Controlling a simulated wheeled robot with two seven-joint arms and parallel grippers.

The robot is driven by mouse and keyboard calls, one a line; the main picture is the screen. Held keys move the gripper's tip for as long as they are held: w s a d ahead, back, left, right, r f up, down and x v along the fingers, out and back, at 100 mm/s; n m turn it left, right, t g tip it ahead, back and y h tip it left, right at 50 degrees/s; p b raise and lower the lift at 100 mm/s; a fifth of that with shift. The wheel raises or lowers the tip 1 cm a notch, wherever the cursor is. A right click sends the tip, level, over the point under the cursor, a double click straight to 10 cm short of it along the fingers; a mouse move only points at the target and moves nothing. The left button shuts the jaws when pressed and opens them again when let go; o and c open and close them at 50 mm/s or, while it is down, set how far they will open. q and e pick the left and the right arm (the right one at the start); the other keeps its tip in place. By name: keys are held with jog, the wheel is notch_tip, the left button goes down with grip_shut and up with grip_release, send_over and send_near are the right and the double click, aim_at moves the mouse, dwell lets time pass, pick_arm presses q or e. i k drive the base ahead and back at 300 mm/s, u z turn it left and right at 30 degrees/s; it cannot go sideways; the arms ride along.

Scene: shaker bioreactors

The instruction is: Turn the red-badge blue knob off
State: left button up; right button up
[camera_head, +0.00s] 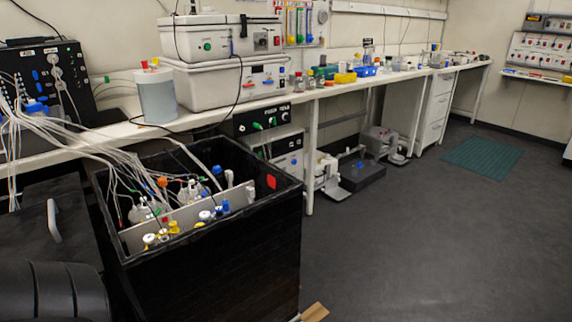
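An open black box (205,262) stands at front left, holding flasks with coloured caps and many tubes. Small blue knob-like parts show inside it, one near the back (217,170) and one near the middle divider (225,206). A red patch (271,182) is on the box's inner right wall, apart from these blue parts. Small blue parts (36,75) also show on the black panel at far left. I cannot tell which blue part bears a red badge; they are too small. Neither of my grippers is in view.
A long white bench (340,88) runs along the wall with white instruments, bottles and trays. Tubes (75,133) hang from the left into the box. Low equipment (350,172) stands under the bench. The dark floor (430,240) at right is clear, with a green mat (484,157).

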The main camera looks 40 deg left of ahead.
aim_at(216, 169)
jog(key=i, duration=3.85)
jog(key=u, duration=1.95)
jog(key=i, duration=2.5)
jog(key=u, duration=3.8)
jog(key=i, duration=1.65)
jog(key=u, duration=0.05)
